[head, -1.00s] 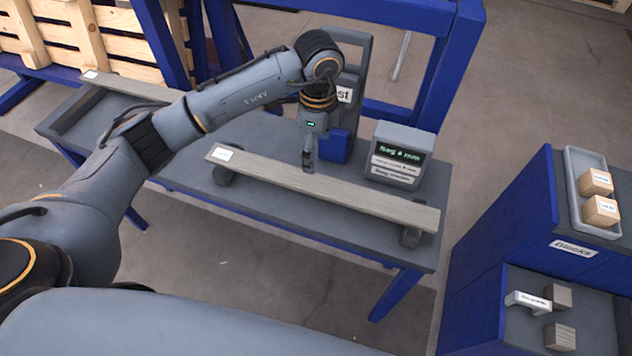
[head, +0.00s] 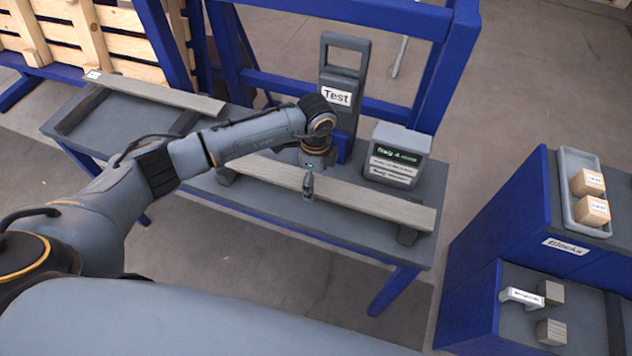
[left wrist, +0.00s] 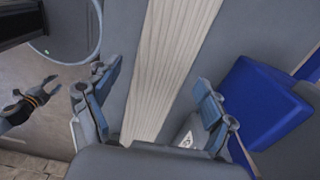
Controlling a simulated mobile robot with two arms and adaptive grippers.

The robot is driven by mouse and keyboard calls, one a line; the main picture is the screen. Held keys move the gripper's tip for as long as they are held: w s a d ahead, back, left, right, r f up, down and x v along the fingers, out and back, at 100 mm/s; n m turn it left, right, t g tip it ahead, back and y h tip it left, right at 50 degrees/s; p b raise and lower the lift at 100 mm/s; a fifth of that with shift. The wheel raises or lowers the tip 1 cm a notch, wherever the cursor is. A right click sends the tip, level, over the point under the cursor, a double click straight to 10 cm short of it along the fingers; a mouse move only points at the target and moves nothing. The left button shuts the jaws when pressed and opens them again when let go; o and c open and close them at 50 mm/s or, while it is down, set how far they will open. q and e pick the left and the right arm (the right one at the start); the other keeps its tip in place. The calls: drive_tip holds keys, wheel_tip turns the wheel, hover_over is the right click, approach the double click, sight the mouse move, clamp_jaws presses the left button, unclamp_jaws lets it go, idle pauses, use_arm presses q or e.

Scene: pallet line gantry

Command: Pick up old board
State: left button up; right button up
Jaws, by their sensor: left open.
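My left gripper (head: 307,190) points down at the board's middle. In the left wrist view the board (left wrist: 172,55) runs between the spread, open fingers of the left gripper, with a gap on each side. A second grey board (head: 160,93) with a white tag lies at the table's left end. No readable label shows which board is the old one. What looks like my right gripper (left wrist: 35,100) shows at the left of the wrist view; its jaws are unclear.
A grey stand marked Test (head: 345,75) and a display box (head: 398,152) stand behind the board. Blue frame posts rise behind the table (head: 385,248). At the right, a blue cabinet (head: 530,215) holds a tray with two small boxes (head: 590,195) and loose blocks.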

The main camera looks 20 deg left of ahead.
use_arm(q)
drive_tip(key=shift+c, duration=0.2)
drive_tip(key=c, duration=1.4)
drive_tip(key=shift+r, duration=0.1)
